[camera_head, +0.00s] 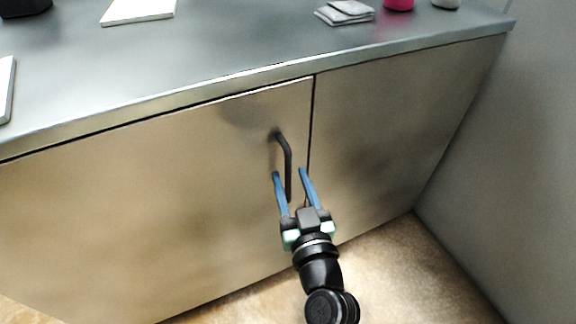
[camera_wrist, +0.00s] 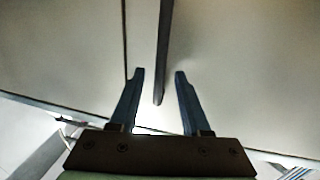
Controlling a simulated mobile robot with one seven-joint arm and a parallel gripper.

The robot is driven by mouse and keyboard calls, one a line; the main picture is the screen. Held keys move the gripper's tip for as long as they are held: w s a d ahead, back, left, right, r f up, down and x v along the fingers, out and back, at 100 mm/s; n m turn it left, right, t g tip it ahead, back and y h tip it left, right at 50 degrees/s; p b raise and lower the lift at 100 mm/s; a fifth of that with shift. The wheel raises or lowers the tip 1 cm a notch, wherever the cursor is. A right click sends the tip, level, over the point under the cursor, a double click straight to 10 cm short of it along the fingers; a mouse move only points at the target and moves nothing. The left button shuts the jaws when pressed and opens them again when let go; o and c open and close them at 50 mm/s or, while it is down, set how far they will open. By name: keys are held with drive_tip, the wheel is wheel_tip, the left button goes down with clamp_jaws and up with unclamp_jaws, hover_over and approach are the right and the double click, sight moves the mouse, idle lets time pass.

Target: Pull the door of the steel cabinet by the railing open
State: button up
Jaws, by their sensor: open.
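The steel cabinet's door (camera_head: 200,170) is a brushed panel in the head view, and it looks closed and flush with the panel to its right. Its dark vertical bar handle (camera_head: 288,165) is near the door's right edge. The handle also shows in the wrist view (camera_wrist: 163,50), where its lower end lies between the fingers. My gripper (camera_head: 290,173) is open, with its two blue fingers on either side of the handle's lower part. In the wrist view, gaps show between the handle and both fingers (camera_wrist: 159,73). I cannot tell the depth to the door exactly.
The grey countertop (camera_head: 230,45) overhangs the cabinet, with folded grey cloths (camera_head: 345,12), a pink item (camera_head: 399,4) and a white sheet or board (camera_head: 138,10) on it. A grey wall (camera_head: 510,150) stands at the right. Brown floor (camera_head: 400,270) lies in front.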

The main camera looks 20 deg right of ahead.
sight(289, 173)
drive_tip(key=shift+w+d, duration=0.15)
drive_tip(key=shift+w, duration=0.65)
drive_tip(key=shift+w+d, duration=0.15)
drive_tip(key=shift+w, duration=0.6)
clamp_jaws()
